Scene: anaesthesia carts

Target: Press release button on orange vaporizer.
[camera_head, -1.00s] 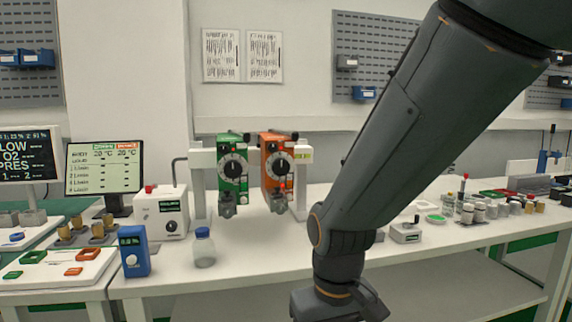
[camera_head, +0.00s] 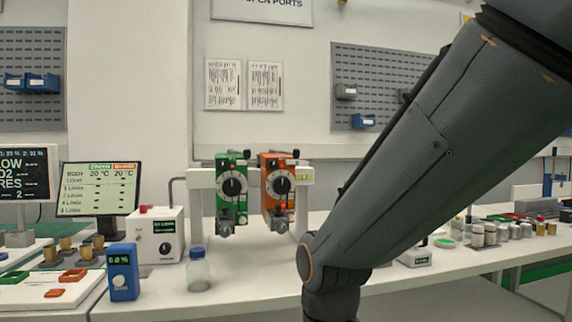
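The orange vaporizer (camera_head: 271,177) hangs on a white stand at the centre of the view, with a dark round dial on its front. A small red button (camera_head: 282,207) shows low on its front, below the dial. The green vaporizer (camera_head: 225,170) hangs close beside it on the left. My arm comes in from the upper right and reaches down to the lower centre, in front of the bench. My gripper is below the frame's lower edge, so its fingers are hidden from me.
A monitor (camera_head: 98,187) is farther left. Several jars and a small white device (camera_head: 414,257) are on the right. Bench before the vaporizers is clear.

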